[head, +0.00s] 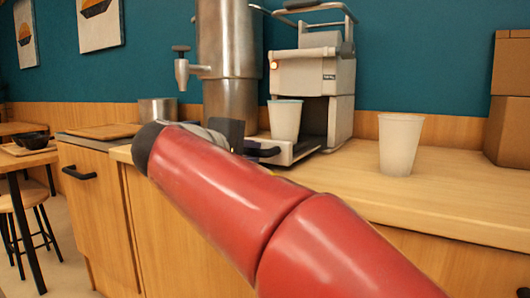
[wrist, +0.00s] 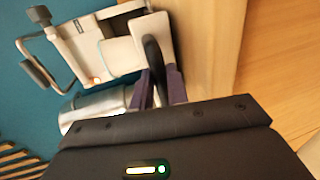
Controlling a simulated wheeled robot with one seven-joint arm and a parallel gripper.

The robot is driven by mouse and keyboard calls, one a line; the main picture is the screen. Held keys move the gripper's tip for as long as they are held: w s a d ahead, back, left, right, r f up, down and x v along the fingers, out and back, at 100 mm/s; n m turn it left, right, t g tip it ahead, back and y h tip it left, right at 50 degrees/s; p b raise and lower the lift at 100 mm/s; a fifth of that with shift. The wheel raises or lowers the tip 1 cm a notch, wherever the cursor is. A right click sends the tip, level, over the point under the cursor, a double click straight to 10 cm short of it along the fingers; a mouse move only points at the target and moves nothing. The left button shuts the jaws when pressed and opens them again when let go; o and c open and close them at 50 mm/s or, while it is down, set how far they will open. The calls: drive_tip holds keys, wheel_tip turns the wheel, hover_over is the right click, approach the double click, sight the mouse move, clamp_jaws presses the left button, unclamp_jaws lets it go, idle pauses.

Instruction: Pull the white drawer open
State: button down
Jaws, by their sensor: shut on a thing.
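The white drawer (head: 303,150) is low on the front of the white machine (head: 312,75), level with the counter top, and its front end extends out from the machine's body. It also shows in the wrist view (wrist: 121,54). Its black curved handle (wrist: 154,58) sits between the fingers of my gripper (wrist: 160,88), which is shut on it. In the head view, the handle (head: 265,152) shows just past my arm, and my gripper (head: 240,138) is partly hidden behind my red arm. A white cup (head: 285,120) stands at the machine's front, by the drawer.
Another white cup (head: 401,144) stands on the wooden counter (head: 455,190) to the right. A steel urn (head: 229,60) with a tap is left of the machine. Cardboard boxes (head: 510,100) stand at the far right. The counter between the cup and boxes is clear.

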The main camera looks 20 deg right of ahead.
drive_tip(key=shift+f+v, duration=0.15)
drive_tip(key=shift+v, duration=0.65)
drive_tip(key=shift+f+v, duration=0.2)
drive_tip(key=shift+v, duration=0.65)
drive_tip(key=c, duration=1.4)
unclamp_jaws()
drive_tip(key=v, duration=0.8)
drive_tip(key=shift+p, duration=0.4)
